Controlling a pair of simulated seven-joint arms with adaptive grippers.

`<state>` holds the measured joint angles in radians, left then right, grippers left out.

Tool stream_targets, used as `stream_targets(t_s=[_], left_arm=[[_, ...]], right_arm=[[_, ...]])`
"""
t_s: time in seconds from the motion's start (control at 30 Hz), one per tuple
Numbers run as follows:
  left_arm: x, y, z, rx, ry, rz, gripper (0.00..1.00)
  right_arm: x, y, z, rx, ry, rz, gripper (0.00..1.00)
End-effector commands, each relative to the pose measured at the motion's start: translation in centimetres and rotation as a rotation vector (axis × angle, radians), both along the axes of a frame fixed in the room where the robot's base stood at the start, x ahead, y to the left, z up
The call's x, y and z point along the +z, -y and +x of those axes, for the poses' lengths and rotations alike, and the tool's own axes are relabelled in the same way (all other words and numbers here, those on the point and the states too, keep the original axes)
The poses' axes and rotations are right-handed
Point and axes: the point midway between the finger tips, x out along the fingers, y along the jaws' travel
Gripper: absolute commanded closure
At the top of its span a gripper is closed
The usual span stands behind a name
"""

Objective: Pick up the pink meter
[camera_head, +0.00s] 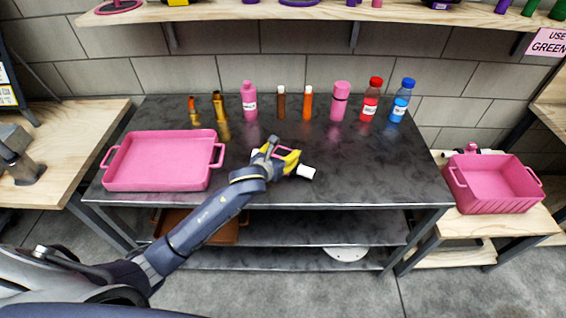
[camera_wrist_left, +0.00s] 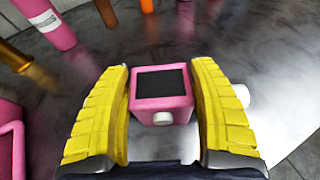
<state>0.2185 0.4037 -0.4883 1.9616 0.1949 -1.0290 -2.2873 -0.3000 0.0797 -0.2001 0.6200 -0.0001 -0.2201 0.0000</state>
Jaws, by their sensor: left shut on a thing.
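The pink meter (camera_wrist_left: 161,104), a small boxy thing with a dark screen and a white knob, sits between the yellow fingers in the left wrist view. A bit of the pink meter (camera_head: 284,151) also shows at the fingertips in the head view; the fingers hide most of it. My left gripper (camera_head: 286,160) is shut on the meter, over the middle of the dark table (camera_head: 340,180). It also shows in the left wrist view (camera_wrist_left: 160,66). I cannot tell whether the meter touches the tabletop. My right gripper is not in view.
A white cylinder (camera_head: 306,173) lies right beside the gripper. A pink tray (camera_head: 155,187) fills the table's left side. Several bottles and tubes, including a pink bottle (camera_head: 249,102) and a red-capped bottle (camera_head: 371,100), line the back. A pink crate (camera_head: 493,199) stands on the right-hand bench.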

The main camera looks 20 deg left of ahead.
Motion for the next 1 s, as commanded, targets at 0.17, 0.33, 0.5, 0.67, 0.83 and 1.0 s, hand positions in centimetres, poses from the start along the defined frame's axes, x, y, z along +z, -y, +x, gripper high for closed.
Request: stream_targets(t_s=[0.17,0.33,0.5,0.67,0.83,1.0], left_arm=[[0.0,0.0,0.0,0.000,0.000,0.000,0.72],[0.1,0.0,0.0,0.000,0.001,0.000,0.82],[0.2,0.0,0.0,0.000,0.001,0.000,0.82],[1.1,0.0,0.1,-0.001,0.004,0.000,0.82],[3.3,0.0,0.1,-0.002,0.006,0.000,0.82],[6.8,0.0,0.1,-0.001,0.008,0.001,0.82]], right_arm=[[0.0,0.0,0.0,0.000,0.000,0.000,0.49],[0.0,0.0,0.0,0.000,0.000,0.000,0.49],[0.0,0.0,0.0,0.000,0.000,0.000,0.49],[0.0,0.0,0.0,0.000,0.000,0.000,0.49],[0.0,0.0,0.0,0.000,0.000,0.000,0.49],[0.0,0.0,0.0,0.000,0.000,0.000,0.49]])
